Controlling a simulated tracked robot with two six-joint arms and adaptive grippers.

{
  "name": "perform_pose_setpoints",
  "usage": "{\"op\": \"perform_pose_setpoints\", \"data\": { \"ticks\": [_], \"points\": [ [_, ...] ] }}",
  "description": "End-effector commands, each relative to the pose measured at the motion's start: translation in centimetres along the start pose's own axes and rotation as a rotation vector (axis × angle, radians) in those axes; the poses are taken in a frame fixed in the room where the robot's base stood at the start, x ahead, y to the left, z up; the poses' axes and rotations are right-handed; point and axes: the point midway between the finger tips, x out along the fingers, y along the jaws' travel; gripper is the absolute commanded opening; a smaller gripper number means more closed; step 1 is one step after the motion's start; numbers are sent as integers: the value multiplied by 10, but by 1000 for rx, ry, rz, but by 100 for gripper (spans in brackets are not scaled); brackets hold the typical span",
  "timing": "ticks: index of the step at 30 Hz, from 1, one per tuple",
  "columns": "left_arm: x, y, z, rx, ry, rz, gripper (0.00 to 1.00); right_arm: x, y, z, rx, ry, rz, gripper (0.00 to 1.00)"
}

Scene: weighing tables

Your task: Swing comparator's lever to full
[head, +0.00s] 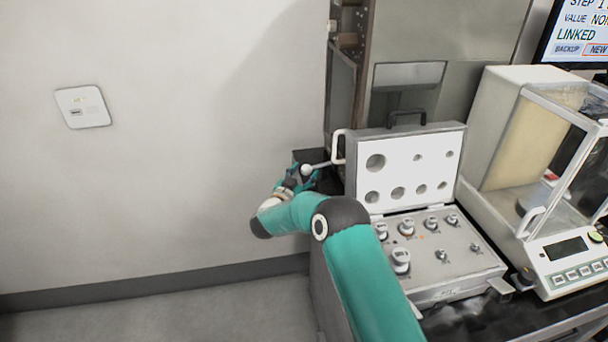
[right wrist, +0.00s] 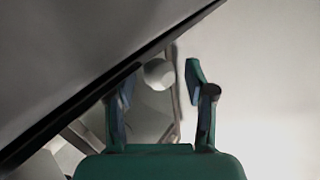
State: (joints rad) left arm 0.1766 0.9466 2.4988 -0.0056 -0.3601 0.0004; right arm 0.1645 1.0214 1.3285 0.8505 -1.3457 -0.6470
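The lever shows in the head view as a light rod ending in a white ball knob (head: 307,170), pointing left beside the open weight case. Its base is hidden behind the case, so I cannot tell how it joins the comparator. My right gripper (head: 301,178) is at the knob, at the end of the teal arm. In the right wrist view, the knob (right wrist: 158,73) lies between the spread fingers of the right gripper (right wrist: 160,88), nearer the left finger. The fingers look open; contact cannot be made out. My left gripper is not in view.
The open weight case (head: 405,170) holds several metal weights (head: 400,260) just right of my arm. A glass-walled balance (head: 495,130) stands further right, with a monitor (head: 580,35) behind. A steel cabinet (head: 440,45) rises behind the case.

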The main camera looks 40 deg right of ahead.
Motion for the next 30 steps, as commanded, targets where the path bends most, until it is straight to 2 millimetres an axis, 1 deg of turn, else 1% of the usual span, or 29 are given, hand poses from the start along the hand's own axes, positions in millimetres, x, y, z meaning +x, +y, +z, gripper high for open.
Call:
{"op": "perform_pose_setpoints", "data": {
  "ticks": [9,11,14,17,24,27,30],
  "points": [
    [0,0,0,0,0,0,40,-2,-1,0,0,0,0,58],
    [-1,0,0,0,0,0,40,-4,-1,0,-1,-1,0,58],
    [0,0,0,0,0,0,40,-14,-2,1,-1,-3,-2,58],
    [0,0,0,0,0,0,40,-29,-2,1,-2,-3,-3,58],
    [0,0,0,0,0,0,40,-79,-3,1,-1,-2,-5,58],
    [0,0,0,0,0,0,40,-96,-2,1,-2,-1,-5,58],
    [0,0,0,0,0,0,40,-109,-2,2,-1,-1,-3,58]
  ]
}}
